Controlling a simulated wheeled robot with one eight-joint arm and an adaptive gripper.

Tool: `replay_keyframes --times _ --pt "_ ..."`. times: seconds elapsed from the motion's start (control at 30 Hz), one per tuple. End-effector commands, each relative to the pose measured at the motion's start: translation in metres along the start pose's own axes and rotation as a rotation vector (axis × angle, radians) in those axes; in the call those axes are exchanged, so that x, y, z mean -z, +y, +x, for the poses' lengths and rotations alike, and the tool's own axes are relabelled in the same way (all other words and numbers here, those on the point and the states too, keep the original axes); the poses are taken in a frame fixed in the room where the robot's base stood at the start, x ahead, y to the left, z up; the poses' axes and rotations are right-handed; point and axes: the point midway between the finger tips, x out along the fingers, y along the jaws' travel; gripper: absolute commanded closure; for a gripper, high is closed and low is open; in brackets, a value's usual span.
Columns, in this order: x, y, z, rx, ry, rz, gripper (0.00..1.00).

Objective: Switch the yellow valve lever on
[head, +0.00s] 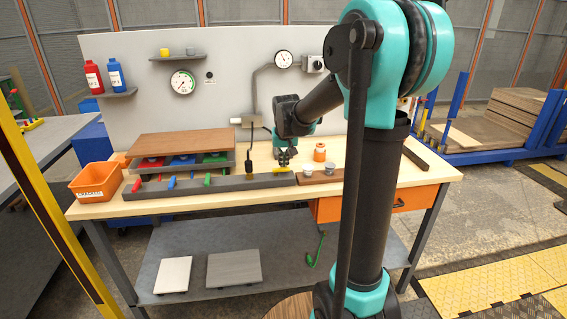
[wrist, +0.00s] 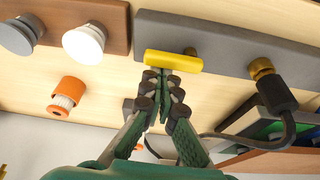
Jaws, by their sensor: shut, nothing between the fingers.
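The yellow valve lever (head: 282,169) sits at the right end of a long grey block (head: 226,184) along the front of the workbench. In the wrist view the lever's yellow handle (wrist: 174,61) lies crosswise along the grey block (wrist: 225,48), with a brownish stem behind it. My gripper (head: 284,161) is just behind and above the lever. In the wrist view my gripper (wrist: 164,76) is shut and empty, its fingertips right at the handle's edge. I cannot tell whether they touch it.
A black plug with a cable (wrist: 277,92) is close by. A brown block with white and grey knobs (wrist: 84,43) and an orange knob (wrist: 66,96) are on the other side.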

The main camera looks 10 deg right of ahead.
Motion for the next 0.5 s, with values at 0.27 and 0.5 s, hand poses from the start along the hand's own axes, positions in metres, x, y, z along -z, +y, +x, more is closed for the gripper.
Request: replay_keyframes --times 0.27,0.5 --pt "-0.0023 0.0002 -0.0008 -0.023 0.000 0.064 1.00" --pt "-0.0075 0.0018 -0.0026 -0.077 0.000 0.218 1.00"
